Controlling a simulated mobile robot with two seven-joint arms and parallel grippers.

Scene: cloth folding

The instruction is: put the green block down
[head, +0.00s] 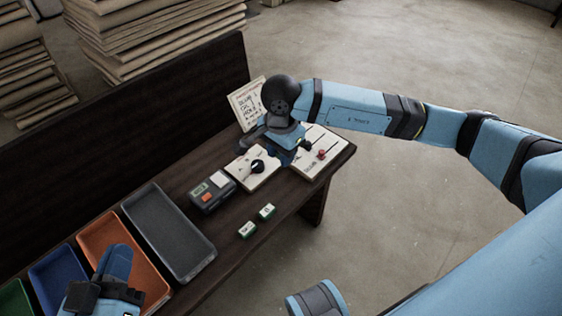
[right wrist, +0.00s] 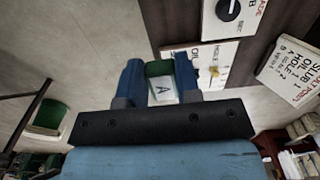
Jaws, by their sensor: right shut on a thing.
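My right gripper (right wrist: 159,78) is shut on a green block (right wrist: 159,69), which has a white face marked "A" toward the right wrist camera. In the head view my right gripper (head: 287,153) is over the white panels at the table's far right end; the held block is hidden there. Two other green blocks with white tops, one nearer (head: 246,230) and one farther (head: 267,211), lie on the table near its front edge. My left gripper (head: 116,268) is over the orange tray at the lower left; its jaw opening is unclear.
The dark table (head: 222,238) holds a grey tray (head: 168,235), an orange tray (head: 147,273), a blue tray (head: 50,278) and a device with a screen (head: 211,192). A knob panel (head: 245,176), a lever panel (head: 327,160) and a lettered sign (head: 243,101) stand near the right end.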

